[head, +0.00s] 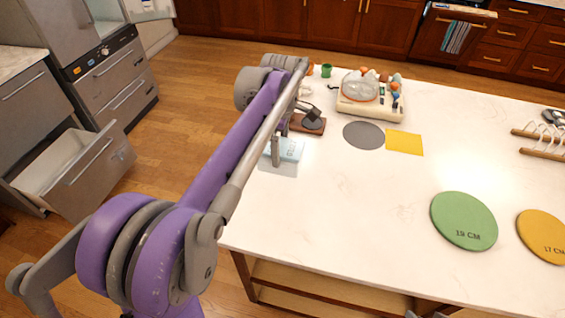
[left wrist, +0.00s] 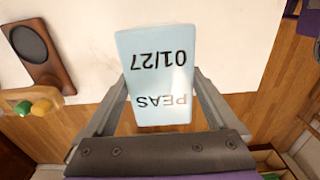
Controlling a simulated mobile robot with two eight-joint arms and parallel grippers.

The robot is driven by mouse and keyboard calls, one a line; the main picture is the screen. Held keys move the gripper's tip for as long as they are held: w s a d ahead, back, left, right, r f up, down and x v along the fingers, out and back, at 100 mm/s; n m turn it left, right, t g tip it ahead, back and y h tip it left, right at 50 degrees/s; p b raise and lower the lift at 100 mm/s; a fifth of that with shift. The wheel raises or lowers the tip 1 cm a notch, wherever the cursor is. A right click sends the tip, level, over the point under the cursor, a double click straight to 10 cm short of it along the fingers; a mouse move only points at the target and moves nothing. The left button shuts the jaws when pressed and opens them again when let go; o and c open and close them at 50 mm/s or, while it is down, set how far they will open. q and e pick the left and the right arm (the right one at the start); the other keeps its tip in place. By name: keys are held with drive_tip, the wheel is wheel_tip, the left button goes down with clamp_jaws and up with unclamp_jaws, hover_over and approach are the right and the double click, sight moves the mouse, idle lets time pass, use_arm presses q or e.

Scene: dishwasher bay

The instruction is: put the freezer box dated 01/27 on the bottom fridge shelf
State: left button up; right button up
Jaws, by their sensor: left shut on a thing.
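The freezer box (head: 291,151) is pale blue and sits at the left end of the white counter. In the left wrist view the box (left wrist: 157,65) shows "PEAS" and "01/27", upside down in the picture. My left gripper (head: 277,151) is shut on it, with a finger on either side of the box in the left wrist view (left wrist: 155,100). I cannot tell whether the box touches the counter. A grey appliance with an open, pale interior (head: 104,18), apparently the fridge, stands at the upper left. Its bottom shelf is not clearly visible. Only a grey piece shows at the bottom edge, possibly my right gripper (head: 430,315).
The counter (head: 340,215) holds a wooden stand (head: 308,124), a loaded tray (head: 371,115), a grey disc (head: 363,135), a yellow sheet (head: 404,142) and green (head: 463,221) and yellow (head: 544,236) discs. An open drawer (head: 90,165) juts out at left. Wood floor (head: 180,105) is clear between.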

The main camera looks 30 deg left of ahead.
use_arm(q)
drive_tip(key=shift+f, duration=2.7)
drive_tip(key=shift+w, duration=0.1)
drive_tip(key=shift+f, duration=0.2)
drive_tip(key=o, duration=1.5)
drive_tip(key=shift+r, duration=0.1)
